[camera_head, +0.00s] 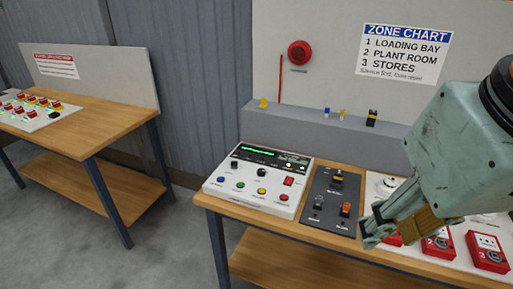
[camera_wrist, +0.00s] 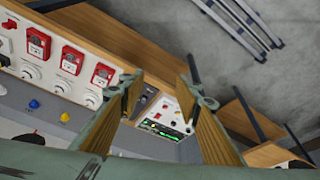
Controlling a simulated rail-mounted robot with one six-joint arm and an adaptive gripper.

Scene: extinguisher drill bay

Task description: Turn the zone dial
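A white control panel (camera_head: 225,187) with a green lit display stands on the near bench. It carries a black knob (camera_head: 262,171), another small black knob and several coloured buttons. Their labels are too small to read, so I cannot tell which is the zone dial. A dark panel (camera_head: 318,213) beside it carries a yellow-and-black knob (camera_head: 337,176) and two switches. My gripper (camera_head: 371,232) is to the right of both panels, above the bench, touching no control. In the wrist view my gripper (camera_wrist: 160,92) has its fingers apart with nothing between them; the white panel (camera_wrist: 155,129) shows beyond, partly hidden.
Red call points (camera_head: 487,252) and round white devices line the bench's right side. A grey ledge (camera_head: 300,123) behind holds small coloured items. A zone chart (camera_head: 405,52) and red bell (camera_head: 299,53) hang above. Another bench (camera_head: 95,135) stands at left; floor separates the benches.

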